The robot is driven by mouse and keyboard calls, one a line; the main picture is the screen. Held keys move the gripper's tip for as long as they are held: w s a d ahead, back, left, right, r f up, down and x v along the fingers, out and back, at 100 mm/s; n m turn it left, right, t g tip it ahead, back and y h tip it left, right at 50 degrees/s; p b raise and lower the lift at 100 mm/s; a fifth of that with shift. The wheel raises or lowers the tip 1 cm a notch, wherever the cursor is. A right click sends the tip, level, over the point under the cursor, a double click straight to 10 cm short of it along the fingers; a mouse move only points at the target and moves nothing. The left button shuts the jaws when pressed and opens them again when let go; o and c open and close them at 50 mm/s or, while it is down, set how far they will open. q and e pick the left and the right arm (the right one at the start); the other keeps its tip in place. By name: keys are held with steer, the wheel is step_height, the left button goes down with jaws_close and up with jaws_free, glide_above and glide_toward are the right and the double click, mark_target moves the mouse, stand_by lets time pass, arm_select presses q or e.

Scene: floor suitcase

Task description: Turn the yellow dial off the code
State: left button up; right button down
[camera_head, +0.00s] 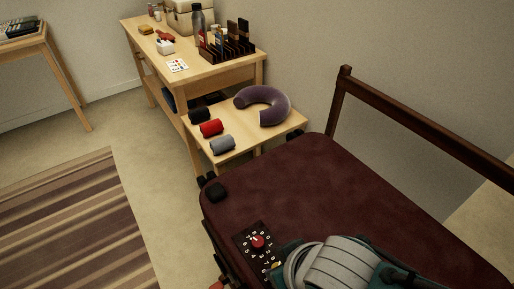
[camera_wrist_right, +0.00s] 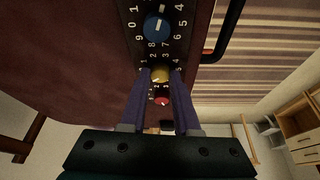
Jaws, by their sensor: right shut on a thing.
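The maroon suitcase (camera_head: 300,190) has a black dial panel (camera_head: 244,236) with white numbers, which also shows in the right wrist view (camera_wrist_right: 138,48). The yellow dial (camera_wrist_right: 161,76) is between a blue dial (camera_wrist_right: 157,27) and a red dial (camera_wrist_right: 162,101). My right gripper (camera_wrist_right: 161,73) is shut on the yellow dial, one finger on each side. The number the yellow dial points at cannot be read. My left gripper is not in view.
A side table (camera_head: 233,155) behind the suitcase holds a purple neck pillow (camera_head: 262,97) and rolled cloths, the red one (camera_head: 211,128) among them. A dark wooden rail (camera_head: 420,130) stands behind the suitcase. A striped rug (camera_head: 75,230) lies left, with clear floor around it.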

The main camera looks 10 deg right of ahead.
stand_by(0.5)
steer(key=c, duration=0.6)
jaws_free()
steer(key=shift+c, duration=0.2)
steer(key=shift+r, duration=0.1)
steer(key=shift+s+r+p, duration=0.1)
steer(key=shift+r+p, duration=0.25)
steer(key=p+v, duration=0.4)
steer(key=v, duration=0.5)
steer(key=shift+p, duration=0.3)
